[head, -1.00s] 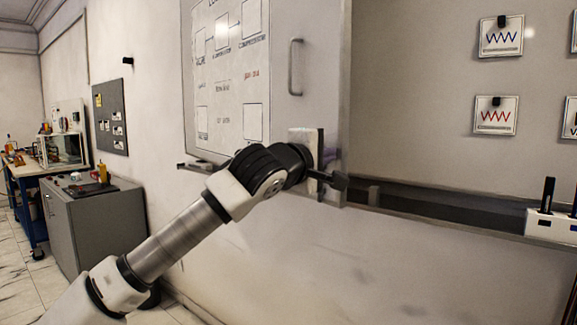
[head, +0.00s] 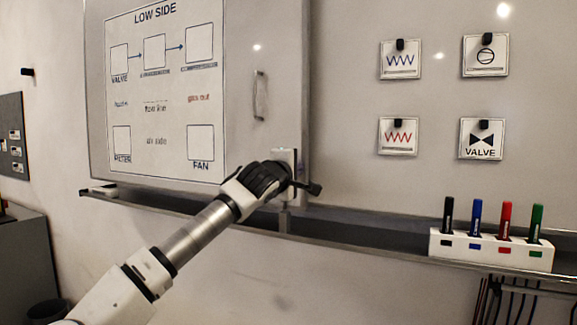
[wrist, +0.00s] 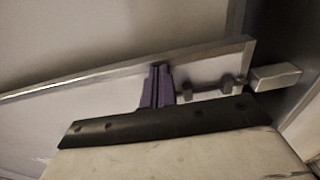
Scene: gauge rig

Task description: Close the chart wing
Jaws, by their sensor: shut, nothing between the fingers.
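The chart wing (head: 240,60) is a pale, metal-edged panel at the left of the head view, with a "LOW SIDE" chart (head: 165,100) on it. A vertical bar handle (head: 260,96) is near its right edge. My gripper (head: 297,174) is at the wing's lower right edge, below the handle and not on it. In the wrist view, my purple fingers (wrist: 157,84) are shut and empty, with their tips at a metal edge strip (wrist: 110,73). I cannot tell whether they touch it. The wing's hinge and the gap behind it are not clear.
A tray ledge (head: 350,230) runs below the wing and board. A white holder (head: 485,250) with several markers stands on it at the right. Several symbol cards (head: 400,60) hang on the board. A grey cabinet (head: 25,260) is at the lower left.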

